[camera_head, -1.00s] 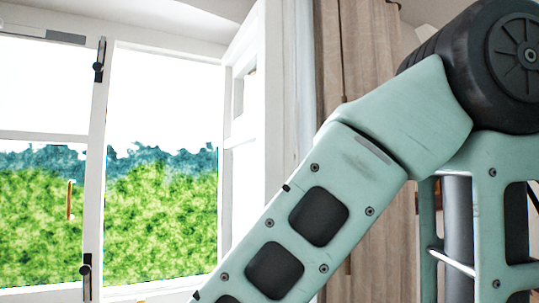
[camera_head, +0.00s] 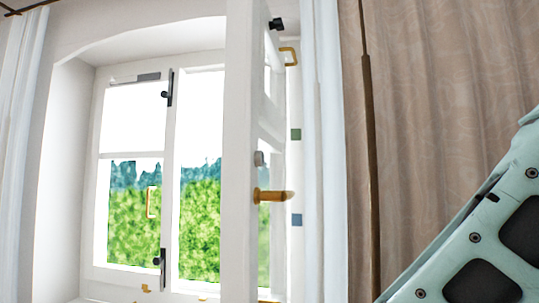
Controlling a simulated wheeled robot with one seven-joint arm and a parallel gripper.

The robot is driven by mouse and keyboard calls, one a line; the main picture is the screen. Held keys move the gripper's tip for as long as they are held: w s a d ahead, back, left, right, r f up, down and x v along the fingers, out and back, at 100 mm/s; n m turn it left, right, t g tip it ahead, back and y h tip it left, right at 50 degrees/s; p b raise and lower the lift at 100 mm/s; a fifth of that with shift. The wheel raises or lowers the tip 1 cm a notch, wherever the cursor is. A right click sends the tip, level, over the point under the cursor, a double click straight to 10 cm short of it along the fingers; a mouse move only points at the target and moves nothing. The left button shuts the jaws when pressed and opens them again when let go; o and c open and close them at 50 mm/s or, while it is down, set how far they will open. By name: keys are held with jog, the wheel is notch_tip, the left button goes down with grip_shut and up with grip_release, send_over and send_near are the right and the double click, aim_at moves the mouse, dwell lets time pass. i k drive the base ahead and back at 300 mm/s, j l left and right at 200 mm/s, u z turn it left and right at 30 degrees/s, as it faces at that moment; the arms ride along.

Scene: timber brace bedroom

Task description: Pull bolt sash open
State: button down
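The window's left sash (camera_head: 101,160) stands in the frame and looks shut. It carries a black bolt at the top (camera_head: 167,90), another black bolt at the bottom (camera_head: 160,258), and a brass pull handle (camera_head: 151,202) at mid-height. I take this to be the bolt sash. The right sash (camera_head: 240,120) is swung inward into the room and seen nearly edge-on, with a brass lever handle (camera_head: 272,196). Part of my arm shows in the lower right corner. My gripper is outside the picture, so its state is hidden.
The open right sash projects into the room, right of the opening. A white curtain (camera_head: 324,150) and a beige patterned curtain (camera_head: 440,120) hang to its right. Another pale curtain (camera_head: 18,130) hangs at the far left. Small brass pieces (camera_head: 145,288) show low on the window.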

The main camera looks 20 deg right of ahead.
aim_at(96, 271)
jog(key=j+z, duration=0.15)
jog(key=j, duration=0.25)
jog(key=k+j+z, duration=0.1)
jog(key=j, duration=0.3)
jog(key=k+j+z, duration=0.15)
jog(key=j, duration=0.3)
jog(key=j+z, duration=0.1)
jog(key=j, duration=0.3)
jog(key=i+j+z, duration=0.35)
jog(key=j, duration=0.25)
jog(key=i+j+z, duration=0.15)
jog(key=j, duration=0.2)
jog(key=i+j+z, duration=0.15)
jog(key=j, duration=0.2)
